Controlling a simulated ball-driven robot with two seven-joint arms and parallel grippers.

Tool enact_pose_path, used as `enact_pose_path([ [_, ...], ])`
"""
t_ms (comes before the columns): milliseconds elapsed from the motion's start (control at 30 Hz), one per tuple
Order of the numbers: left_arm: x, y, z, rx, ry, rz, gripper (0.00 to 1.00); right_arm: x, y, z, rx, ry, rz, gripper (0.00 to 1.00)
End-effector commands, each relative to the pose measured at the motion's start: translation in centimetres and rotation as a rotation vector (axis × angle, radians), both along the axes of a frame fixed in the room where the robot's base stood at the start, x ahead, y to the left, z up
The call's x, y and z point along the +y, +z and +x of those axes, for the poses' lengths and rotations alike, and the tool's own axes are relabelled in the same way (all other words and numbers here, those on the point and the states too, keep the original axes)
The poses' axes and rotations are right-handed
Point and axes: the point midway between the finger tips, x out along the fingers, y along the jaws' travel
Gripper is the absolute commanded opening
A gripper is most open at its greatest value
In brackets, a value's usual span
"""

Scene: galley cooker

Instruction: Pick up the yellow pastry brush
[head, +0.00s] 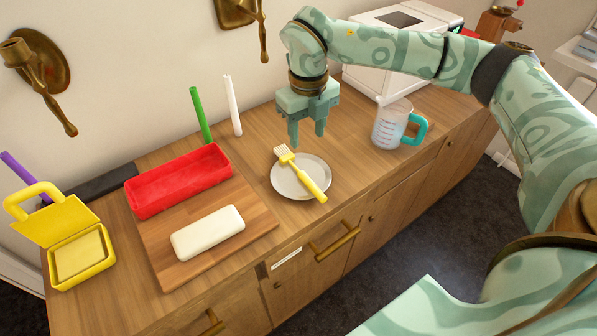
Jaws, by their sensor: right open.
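The yellow pastry brush (307,182) lies across a pale grey plate (286,187) on the wooden counter. Its pale bristle head (285,152) rests toward the back left, and its handle runs to the front right past the plate's rim. My right gripper (307,138) is open and empty, pointing down above and a little behind the brush. Its two fingers are apart from the brush. My left gripper is out of the picture.
Left of the plate, a cutting board (165,262) carries a red tray (180,181) and a white block (208,232). A yellow open box (79,258) stands far left. A measuring jug (391,124) is right of the plate. Green (200,115) and white (232,106) sticks stand behind.

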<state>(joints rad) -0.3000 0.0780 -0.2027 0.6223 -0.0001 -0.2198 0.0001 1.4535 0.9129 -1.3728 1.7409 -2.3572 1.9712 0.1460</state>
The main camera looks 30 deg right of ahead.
Motion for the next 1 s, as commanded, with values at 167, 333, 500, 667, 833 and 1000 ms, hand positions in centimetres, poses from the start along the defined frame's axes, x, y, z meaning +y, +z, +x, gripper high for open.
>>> enact_pose_path([
  [167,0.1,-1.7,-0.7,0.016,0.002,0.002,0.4,0.1,-5.3,-0.1,0.008,0.004,0.004,0.46],
  [333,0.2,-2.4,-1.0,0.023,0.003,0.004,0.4,0.1,-8.3,-0.1,0.005,0.003,0.005,0.46],
  [500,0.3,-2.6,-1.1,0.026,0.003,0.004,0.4,0.1,-9.2,-0.1,0.003,0.005,0.005,0.46],
  [667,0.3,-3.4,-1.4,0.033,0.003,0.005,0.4,-0.1,-11.1,-0.4,0.004,0.006,0.005,0.46],
  [833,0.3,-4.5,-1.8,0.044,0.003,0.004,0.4,-0.2,-14.0,-0.6,0.005,0.006,0.006,0.46],
  [1000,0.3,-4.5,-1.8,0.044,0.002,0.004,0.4,-0.3,-14.3,-0.6,0.001,0.006,0.006,0.46],
])
